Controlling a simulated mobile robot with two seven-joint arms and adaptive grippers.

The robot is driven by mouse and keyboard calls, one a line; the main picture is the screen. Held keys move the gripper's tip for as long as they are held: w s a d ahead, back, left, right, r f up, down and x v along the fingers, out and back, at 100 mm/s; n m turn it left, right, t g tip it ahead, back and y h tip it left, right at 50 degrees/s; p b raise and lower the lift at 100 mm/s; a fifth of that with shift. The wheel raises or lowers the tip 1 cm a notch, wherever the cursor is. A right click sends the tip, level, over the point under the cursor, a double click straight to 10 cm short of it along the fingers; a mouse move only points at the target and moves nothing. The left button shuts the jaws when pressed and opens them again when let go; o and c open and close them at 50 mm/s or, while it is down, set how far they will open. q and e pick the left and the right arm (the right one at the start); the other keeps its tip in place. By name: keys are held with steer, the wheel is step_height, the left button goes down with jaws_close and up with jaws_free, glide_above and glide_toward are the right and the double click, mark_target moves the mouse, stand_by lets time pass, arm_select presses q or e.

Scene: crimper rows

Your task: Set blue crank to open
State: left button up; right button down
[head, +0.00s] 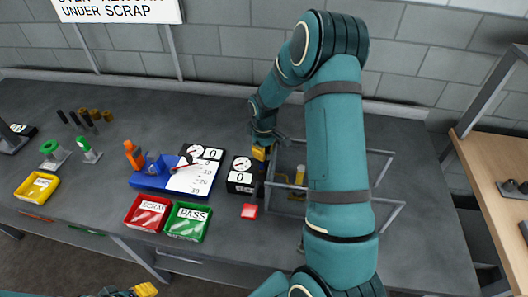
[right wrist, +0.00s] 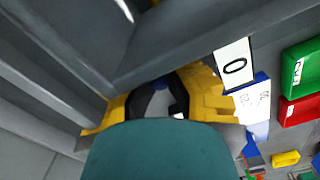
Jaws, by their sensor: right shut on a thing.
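My right gripper (head: 259,152) reaches down at the left side of a grey open frame (head: 385,154) on the bench. In the right wrist view its yellow fingers (right wrist: 160,100) are shut on a small grey part with a bluish top (right wrist: 160,85). The fingers hide most of this part, and I cannot tell for sure that it is the blue crank. Another blue part, ring-shaped (head: 153,164), stands on a blue base (head: 150,182) beside an orange handle (head: 134,155). My left gripper (head: 145,290) shows only as a yellow tip at the bottom edge.
A black box with a dial (head: 241,175) stands just left of my right gripper. A white scale board (head: 194,177), a red SCRAP tray (head: 148,213), a green PASS tray (head: 187,222) and a red pad (head: 249,211) lie nearby. A yellow post (head: 300,174) stands inside the frame.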

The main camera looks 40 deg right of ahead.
steer(key=n, duration=0.3)
steer(key=shift+w+a+b, duration=0.35)
steer(key=n, duration=0.1)
steer(key=a+n, duration=0.1)
steer(key=n, duration=0.1)
steer(key=shift+w+a+n, duration=0.1)
steer(key=shift+w+n, duration=0.2)
steer(key=n, duration=0.1)
steer(key=a+n, duration=0.1)
steer(key=n, duration=0.1)
steer(key=shift+w+n, duration=0.1)
steer(key=shift+n, duration=0.2)
steer(key=shift+a+n+p, duration=0.15)
steer(key=shift+a+n, duration=0.2)
steer(key=shift+n, duration=0.5)
steer(key=shift+a+n+p, duration=0.15)
steer(key=shift+a+n, duration=0.2)
steer(key=shift+n, duration=0.5)
steer(key=c, duration=0.9)
jaws_free()
